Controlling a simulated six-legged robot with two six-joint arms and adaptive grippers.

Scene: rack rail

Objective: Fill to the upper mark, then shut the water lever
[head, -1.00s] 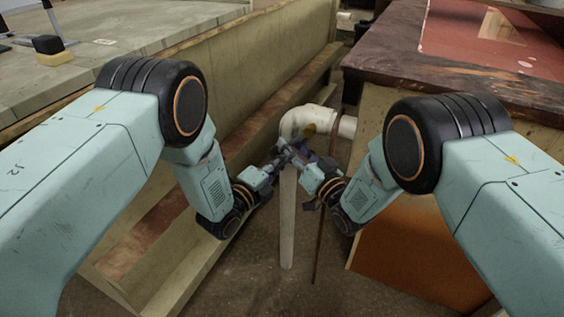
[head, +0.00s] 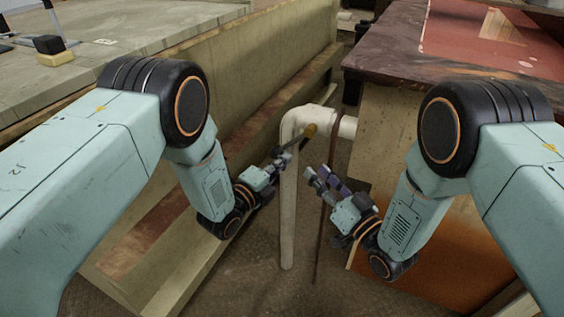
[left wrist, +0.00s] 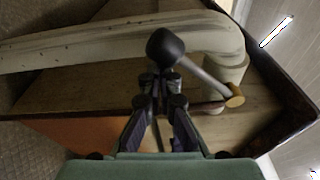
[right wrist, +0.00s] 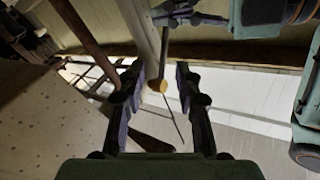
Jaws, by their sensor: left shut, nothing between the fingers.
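A white pipe (head: 289,200) rises, bends at an elbow and runs right into a wooden box. The water lever has a brass-coloured hub (head: 310,131) beside the elbow, and its thin rod and black ball knob (left wrist: 165,47) show in the left wrist view. My left gripper (head: 284,160) is shut and empty, its tips close to the knob; I cannot tell whether they touch. My right gripper (head: 322,176) is open and empty, right of the upright pipe. In the right wrist view the hub (right wrist: 157,86) appears between its spread fingers. No fill mark or water level is visible.
A thin brown rod (head: 325,215) stands upright right of the pipe, close to my right gripper. A long pale wooden wall (head: 245,85) with a ledge is on the left. The wooden box (head: 400,118) with a dark top is on the right. Floor shows between them.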

